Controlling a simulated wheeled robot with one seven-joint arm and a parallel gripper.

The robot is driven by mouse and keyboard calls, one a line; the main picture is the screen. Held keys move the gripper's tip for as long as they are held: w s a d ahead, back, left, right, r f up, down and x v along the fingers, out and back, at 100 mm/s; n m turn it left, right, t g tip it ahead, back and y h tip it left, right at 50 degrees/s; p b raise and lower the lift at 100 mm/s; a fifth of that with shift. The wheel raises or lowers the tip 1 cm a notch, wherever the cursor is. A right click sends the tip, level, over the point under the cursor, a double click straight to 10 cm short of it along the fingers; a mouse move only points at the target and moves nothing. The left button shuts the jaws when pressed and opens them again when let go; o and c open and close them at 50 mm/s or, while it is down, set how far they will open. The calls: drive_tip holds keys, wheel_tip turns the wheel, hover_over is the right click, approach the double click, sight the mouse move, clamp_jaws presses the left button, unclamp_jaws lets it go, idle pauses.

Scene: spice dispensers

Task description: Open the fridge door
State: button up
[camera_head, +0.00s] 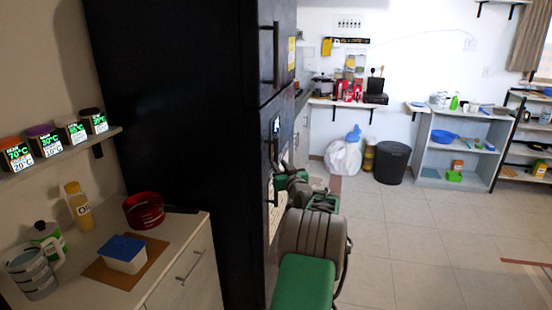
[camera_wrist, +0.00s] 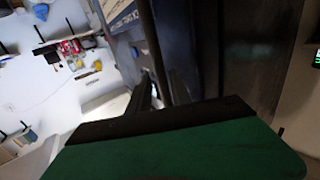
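The black fridge (camera_head: 180,110) stands at the centre left in the head view, with an upper door and a lower door, both closed. The upper door has a dark vertical handle (camera_head: 276,55). The lower door's handle (camera_head: 271,160) is partly hidden by my arm. My gripper (camera_head: 281,162) is beside the lower door, close to that handle. In the wrist view the dark handle bar (camera_wrist: 152,45) runs down to between the fingers of my gripper (camera_wrist: 160,92). The fingers look apart; contact with the handle cannot be made out.
Tiled floor (camera_head: 420,225) is clear to the right. A black bin (camera_head: 391,163) stands at the back.

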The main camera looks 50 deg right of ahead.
sight(277, 162)
drive_tip(key=x, duration=0.4)
drive_tip(key=shift+w+p, duration=0.15)
drive_tip(key=shift+p, duration=0.25)
drive_tip(key=shift+c, duration=0.5)
clamp_jaws()
idle(0.5)
